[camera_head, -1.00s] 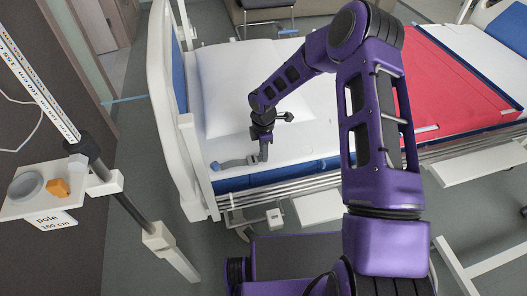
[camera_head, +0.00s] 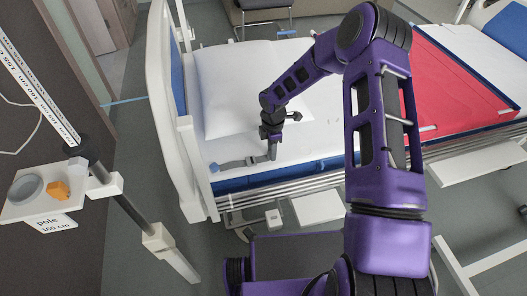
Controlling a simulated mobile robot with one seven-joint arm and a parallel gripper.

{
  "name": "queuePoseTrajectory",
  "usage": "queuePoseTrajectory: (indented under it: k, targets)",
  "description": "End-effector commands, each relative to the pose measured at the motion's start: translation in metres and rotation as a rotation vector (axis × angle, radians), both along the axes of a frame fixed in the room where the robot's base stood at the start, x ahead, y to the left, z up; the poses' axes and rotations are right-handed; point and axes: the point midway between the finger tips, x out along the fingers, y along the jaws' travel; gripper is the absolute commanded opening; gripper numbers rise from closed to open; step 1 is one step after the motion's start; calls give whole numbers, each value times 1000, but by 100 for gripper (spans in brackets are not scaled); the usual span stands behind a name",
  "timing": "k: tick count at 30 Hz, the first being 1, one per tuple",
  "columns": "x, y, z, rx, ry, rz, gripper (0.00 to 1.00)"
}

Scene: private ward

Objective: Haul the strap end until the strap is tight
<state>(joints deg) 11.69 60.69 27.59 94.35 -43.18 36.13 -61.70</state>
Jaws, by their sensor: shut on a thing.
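A grey strap (camera_head: 238,163) lies on the white mattress near the bed's front edge, close to the headboard. Its left end meets a small blue piece (camera_head: 214,168). My gripper (camera_head: 272,156) points down at the right end of the strap and is shut on it. The fingertips and the strap end are small in the picture, and the exact grip is hard to make out. The strap runs roughly straight from the blue piece to my gripper; I cannot tell whether it has slack.
A white pillow (camera_head: 215,95) lies behind the strap. The white headboard (camera_head: 172,120) stands at left, metal rails (camera_head: 290,184) run along the bed's front, and a red sheet (camera_head: 455,85) covers the bed at right. A pole-mounted tray (camera_head: 40,203) holds a grey dish and an orange block.

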Motion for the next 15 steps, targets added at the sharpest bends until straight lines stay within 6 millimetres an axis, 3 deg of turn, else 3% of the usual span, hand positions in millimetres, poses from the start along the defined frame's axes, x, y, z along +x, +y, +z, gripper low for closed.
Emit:
queuePoseTrajectory:
  k: [2,9,10,12,15]
  targets:
    - [2,-9,1,-1,-2,-3,0]
    - [3,-9,0,-2,-2,-2,0]
    - [3,-9,0,-2,-2,-2,34]
    - [3,-9,1,-2,-2,-2,42]
    - [2,-9,0,-2,-2,-2,42]
